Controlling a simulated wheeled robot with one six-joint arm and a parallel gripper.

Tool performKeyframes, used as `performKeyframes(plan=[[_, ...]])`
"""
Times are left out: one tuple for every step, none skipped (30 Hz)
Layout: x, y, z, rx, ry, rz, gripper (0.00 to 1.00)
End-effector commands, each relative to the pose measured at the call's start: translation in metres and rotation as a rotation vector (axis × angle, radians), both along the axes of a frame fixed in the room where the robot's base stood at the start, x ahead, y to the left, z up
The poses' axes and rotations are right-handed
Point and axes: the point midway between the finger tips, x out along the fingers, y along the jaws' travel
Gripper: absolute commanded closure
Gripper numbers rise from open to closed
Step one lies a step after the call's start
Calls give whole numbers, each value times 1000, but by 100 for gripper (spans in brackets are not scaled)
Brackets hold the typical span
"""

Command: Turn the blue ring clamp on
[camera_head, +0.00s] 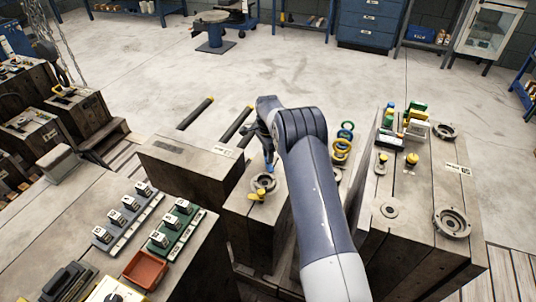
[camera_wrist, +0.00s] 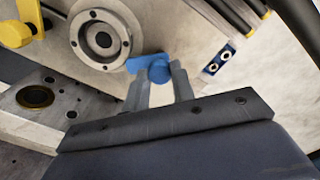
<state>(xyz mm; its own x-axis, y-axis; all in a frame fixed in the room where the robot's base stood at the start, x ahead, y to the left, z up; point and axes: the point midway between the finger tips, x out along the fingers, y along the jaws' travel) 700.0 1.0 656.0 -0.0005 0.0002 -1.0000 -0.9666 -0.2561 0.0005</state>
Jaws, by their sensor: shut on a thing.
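The blue ring clamp (camera_wrist: 147,64) shows in the wrist view as a blue lever with a rounded end, beside a round metal flange (camera_wrist: 103,38). My gripper (camera_wrist: 160,80) has its two grey fingers on either side of the blue rounded end and is shut on it. In the head view my gripper (camera_head: 269,160) points down at the wooden block, just behind the flange (camera_head: 263,182). My arm and fingers hide part of the clamp. How far the lever is turned is hard to tell.
A yellow clamp (camera_head: 258,195) sits in front of the flange, also in the wrist view (camera_wrist: 18,32). A wooden block (camera_head: 400,240) with fittings stands at right. Open floor (camera_head: 300,65) lies behind.

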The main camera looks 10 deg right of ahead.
Motion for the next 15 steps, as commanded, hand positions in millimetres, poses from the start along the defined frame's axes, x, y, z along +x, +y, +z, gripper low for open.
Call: performKeyframes(plan=[[1, 0, 1, 0, -3, -38, 99], [1, 0, 1, 0, -3, -64, 99], [1, 0, 1, 0, -3, -96, 99], [1, 0, 1, 0, -3, -119, 99], [1, 0, 1, 0, -3, -141, 99], [1, 0, 1, 0, -3, -169, 99], [1, 0, 1, 0, -3, -189, 99], [1, 0, 1, 0, -3, -208, 99], [1, 0, 1, 0, -3, -231, 99], [1, 0, 1, 0, -3, -248, 99], [1, 0, 1, 0, -3, -263, 99], [1, 0, 1, 0, -3, -281, 99], [1, 0, 1, 0, -3, -294, 99], [1, 0, 1, 0, -3, -306, 99], [1, 0, 1, 0, -3, -319, 99]])
